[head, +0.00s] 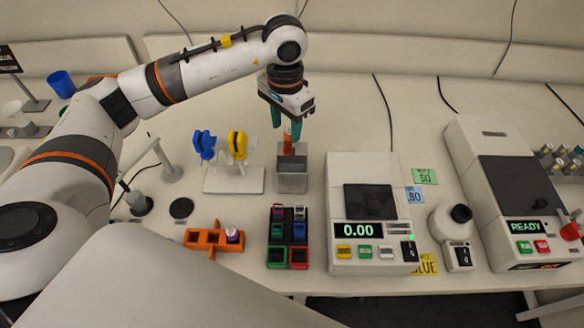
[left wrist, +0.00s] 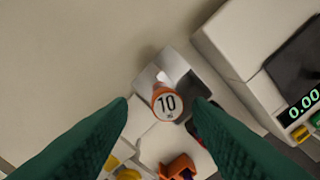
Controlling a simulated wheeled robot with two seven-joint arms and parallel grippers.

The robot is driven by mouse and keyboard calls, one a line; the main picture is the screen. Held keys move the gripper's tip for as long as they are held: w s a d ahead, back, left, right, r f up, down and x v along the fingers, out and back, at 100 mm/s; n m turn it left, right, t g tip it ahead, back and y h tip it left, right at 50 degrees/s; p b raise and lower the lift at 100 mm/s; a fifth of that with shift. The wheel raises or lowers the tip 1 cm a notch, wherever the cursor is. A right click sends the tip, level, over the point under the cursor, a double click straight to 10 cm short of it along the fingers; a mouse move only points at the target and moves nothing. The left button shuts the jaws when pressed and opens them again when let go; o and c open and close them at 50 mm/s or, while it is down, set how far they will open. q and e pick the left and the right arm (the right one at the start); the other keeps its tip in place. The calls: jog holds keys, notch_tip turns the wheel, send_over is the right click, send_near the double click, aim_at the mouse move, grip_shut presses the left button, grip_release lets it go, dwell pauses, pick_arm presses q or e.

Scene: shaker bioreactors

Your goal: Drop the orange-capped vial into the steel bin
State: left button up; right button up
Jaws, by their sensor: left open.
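The steel bin (head: 291,182) stands on the bench near the middle, left of the balance. My left gripper (head: 287,134) is above it, pointing down, with its green fingers apart. The orange-capped vial (head: 288,147) shows just below the fingertips at the bin's mouth. In the left wrist view the vial (left wrist: 165,102) is seen from above, its round top marked "10", with clear gaps to both fingers. It overlaps the bin's opening there; I cannot tell whether it touches the bin. My right gripper is not in view.
The balance (head: 370,238) reading 0.00 stands right of the bin. A rack of coloured compartments (head: 289,238) is in front. A stand with blue and yellow holders (head: 233,180) is left, and an orange holder (head: 205,238) is front left. Bench behind the bin is clear.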

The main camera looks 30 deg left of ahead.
pick_arm(q)
notch_tip(320, 180, up, 12)
jog(key=b, duration=0.1)
jog(key=shift+f+b, duration=0.15)
jog(key=shift+b, duration=0.25)
